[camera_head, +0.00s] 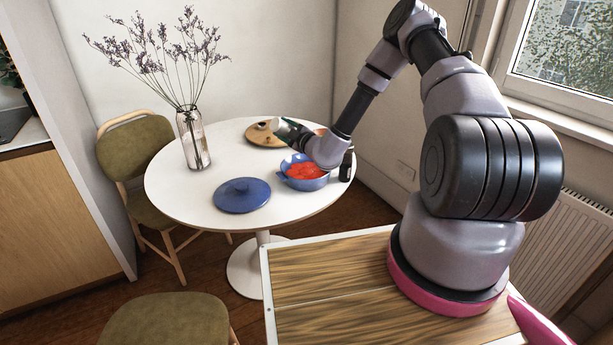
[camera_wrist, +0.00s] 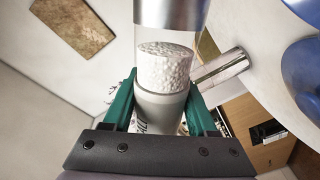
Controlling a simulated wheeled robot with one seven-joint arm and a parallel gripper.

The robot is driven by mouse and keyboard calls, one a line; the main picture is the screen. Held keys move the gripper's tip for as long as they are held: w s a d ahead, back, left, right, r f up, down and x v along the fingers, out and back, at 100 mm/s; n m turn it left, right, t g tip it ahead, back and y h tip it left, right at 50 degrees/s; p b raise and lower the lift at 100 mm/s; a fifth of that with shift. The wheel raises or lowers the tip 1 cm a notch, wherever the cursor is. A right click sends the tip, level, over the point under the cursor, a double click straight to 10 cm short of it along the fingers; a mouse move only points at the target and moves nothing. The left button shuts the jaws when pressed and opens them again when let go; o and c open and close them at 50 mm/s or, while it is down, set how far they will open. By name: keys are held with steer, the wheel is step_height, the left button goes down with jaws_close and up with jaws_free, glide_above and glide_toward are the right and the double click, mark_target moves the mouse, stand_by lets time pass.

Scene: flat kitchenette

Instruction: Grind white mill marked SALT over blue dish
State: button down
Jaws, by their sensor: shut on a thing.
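In the wrist view, the mill (camera_wrist: 165,68) has a clear body with white grains, a metal cap and a pale lower part between the green fingers. Dark lettering is partly hidden there, and I cannot read it. The mill appears tilted well over relative to the table. The blue dish (camera_head: 303,184) holds red pieces and stands under my forearm, which hides part of it.
A tan round board or lid (camera_head: 262,138) lies at the back. A tall glass vase (camera_head: 193,140) with dry stems stands left. A dark upright object (camera_head: 346,165) stands near the right table edge.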

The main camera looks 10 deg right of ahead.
steer(key=shift+s+a, duration=0.15)
steer(key=shift+s, duration=0.1)
steer(key=shift+s+a, duration=0.4)
steer(key=shift+s, duration=0.4)
steer(key=shift+s, duration=0.15)
steer(key=shift+d, duration=0.35)
steer(key=shift+w+d, duration=0.35)
steer(key=shift+d, duration=0.2)
